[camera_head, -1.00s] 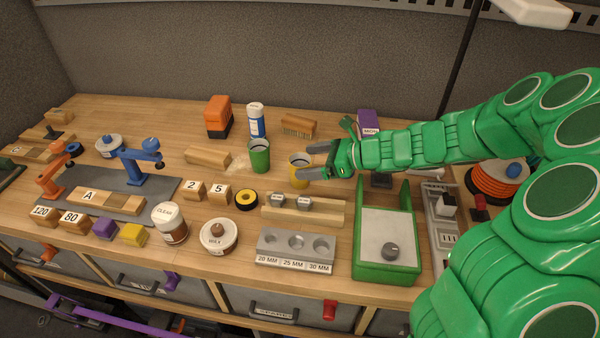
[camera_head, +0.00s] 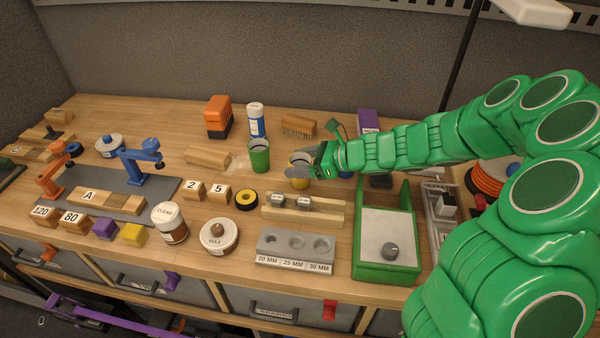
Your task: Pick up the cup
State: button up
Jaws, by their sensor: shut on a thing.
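A yellow cup (camera_head: 300,184) stands upright on the wooden bench, right of a green cup (camera_head: 259,157). My gripper (camera_head: 300,166) reaches in from the right and is shut on the yellow cup. Its grey fingers cover much of the cup's middle and upper part. The cup appears to be at bench level; I cannot tell whether it is lifted. The green cup stands upright and apart from my gripper.
A wooden brush (camera_head: 298,126) and a blue-and-white bottle (camera_head: 256,121) stand behind the cups. In front are a wooden rail (camera_head: 325,211) with small grey pieces and a grey block with holes (camera_head: 295,260). A green tray (camera_head: 386,266) is at the right.

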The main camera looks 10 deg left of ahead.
jog(key=shift+r, duration=0.45)
notch_tip(320, 180, up, 2)
jog(key=shift+r, duration=0.1)
jog(key=s+d+r, duration=0.3)
jog(key=s+r, duration=0.2)
jog(key=s, duration=0.1)
jog(key=s+d+r, duration=0.3)
jog(key=s+r, duration=0.2)
jog(key=s, duration=0.1)
jog(key=w+d+r+m+t+h, duration=0.1)
jog(key=w+d+r+m+t, duration=0.2)
jog(key=w, duration=0.4)
jog(key=w+d+r+m+t+h, duration=0.1)
jog(key=w+d+m+t+h, duration=0.1)
jog(key=w+d, duration=0.5)
jog(key=w+d+r+m+t+h, duration=0.1)
jog(key=w+d+r+m+t, duration=0.15)
jog(key=w, duration=0.55)
jog(key=shift+t, duration=0.25)
jog(key=shift+w+a+f, duration=0.15)
jog(key=shift+w+f, duration=3.2)
jog(key=shift+w, duration=0.15)
jog(key=shift+w+a+f, duration=0.1)
jog(key=shift+w+f, duration=3.2)
jog(key=shift+w, duration=0.2)
